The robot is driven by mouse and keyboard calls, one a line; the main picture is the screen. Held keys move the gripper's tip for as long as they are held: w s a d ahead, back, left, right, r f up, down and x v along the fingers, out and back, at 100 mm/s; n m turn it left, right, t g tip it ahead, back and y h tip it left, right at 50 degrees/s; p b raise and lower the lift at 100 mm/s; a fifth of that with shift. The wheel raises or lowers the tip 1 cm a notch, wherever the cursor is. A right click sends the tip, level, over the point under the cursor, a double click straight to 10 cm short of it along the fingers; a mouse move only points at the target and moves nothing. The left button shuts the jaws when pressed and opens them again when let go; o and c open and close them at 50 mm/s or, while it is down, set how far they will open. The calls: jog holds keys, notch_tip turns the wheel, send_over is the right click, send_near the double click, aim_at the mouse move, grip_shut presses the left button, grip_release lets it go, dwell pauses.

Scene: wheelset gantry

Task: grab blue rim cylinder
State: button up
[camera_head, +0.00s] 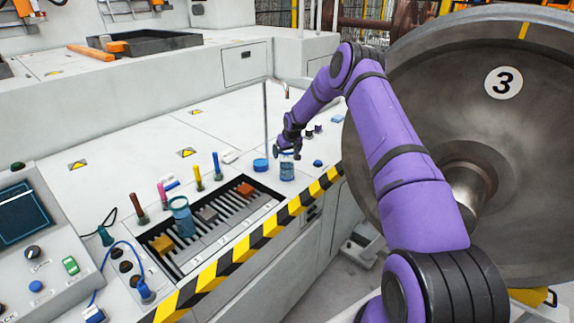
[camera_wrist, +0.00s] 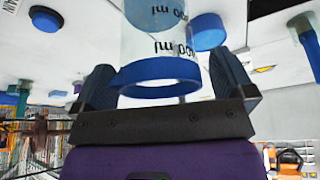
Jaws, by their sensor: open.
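The blue rim cylinder (camera_head: 287,171) is a clear graduated cylinder with dark volume markings, standing on the white bench. In the wrist view its blue rim (camera_wrist: 155,73) and clear wall lie between my two dark fingers. My gripper (camera_head: 288,150) is at the cylinder's top, reaching down from above. My gripper also shows in the wrist view (camera_wrist: 163,70), open, with one finger on each side of the rim. A gap shows by the right finger; whether the left finger touches the rim cannot be told.
A thin upright rod on a blue base (camera_head: 261,165) stands just left of the cylinder. A large wheel (camera_head: 420,80) marked 3 fills the right side.

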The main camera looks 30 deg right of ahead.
jog(key=shift+w+f, duration=0.25)
jog(key=shift+f, duration=0.3)
jog(key=c, duration=1.6)
jog(key=shift+o, duration=0.2)
jog(key=shift+r, duration=0.1)
